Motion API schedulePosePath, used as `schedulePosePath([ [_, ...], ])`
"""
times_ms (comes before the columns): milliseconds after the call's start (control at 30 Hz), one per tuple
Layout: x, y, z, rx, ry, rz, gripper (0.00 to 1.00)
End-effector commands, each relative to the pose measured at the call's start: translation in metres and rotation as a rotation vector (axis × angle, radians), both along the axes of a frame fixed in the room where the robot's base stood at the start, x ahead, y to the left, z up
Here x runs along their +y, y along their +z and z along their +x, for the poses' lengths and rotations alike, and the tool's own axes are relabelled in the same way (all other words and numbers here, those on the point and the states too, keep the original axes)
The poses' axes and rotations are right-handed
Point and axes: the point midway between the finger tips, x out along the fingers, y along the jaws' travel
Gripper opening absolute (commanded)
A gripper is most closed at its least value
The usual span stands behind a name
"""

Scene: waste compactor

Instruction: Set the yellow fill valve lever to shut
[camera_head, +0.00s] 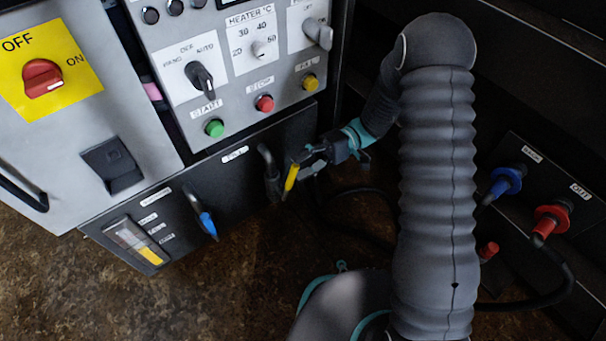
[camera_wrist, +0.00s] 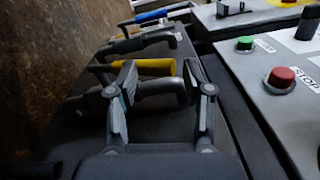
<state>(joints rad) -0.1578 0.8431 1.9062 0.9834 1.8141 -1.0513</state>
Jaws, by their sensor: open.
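The yellow fill valve lever (camera_head: 291,177) is on the low black panel, at its right end, and points down and slightly left in the head view. It also shows in the wrist view (camera_wrist: 145,67), lying across just beyond my fingertips. My gripper (camera_head: 307,163) is close at the right of the lever. In the wrist view its two fingers (camera_wrist: 165,88) are spread apart, with a dark curved pipe between them. I cannot tell whether a finger touches the lever. The lever's pivot is partly hidden by the gripper.
A blue lever (camera_head: 208,225) and a sight gauge (camera_head: 137,241) are on the same panel to the left. Above are green (camera_head: 214,128), red (camera_head: 265,103) and yellow (camera_head: 309,82) buttons. Blue (camera_head: 507,181) and red (camera_head: 551,219) hose couplings are at the right. Open floor lies in front.

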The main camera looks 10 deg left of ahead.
Motion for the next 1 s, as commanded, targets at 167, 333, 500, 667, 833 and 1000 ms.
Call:
schedulePosePath([
  [167, 0.000, 0.011, 0.000, 0.000, 0.000, -0.001, 0.44],
  [333, 0.000, 0.011, 0.000, 0.001, 0.000, -0.002, 0.44],
  [500, 0.000, 0.012, 0.000, 0.001, 0.000, -0.001, 0.44],
  [667, -0.001, 0.020, 0.001, 0.000, 0.000, -0.001, 0.44],
  [833, -0.003, 0.030, 0.003, 0.000, 0.000, -0.001, 0.44],
  [1000, -0.005, 0.040, 0.005, -0.001, 0.000, -0.001, 0.44],
])
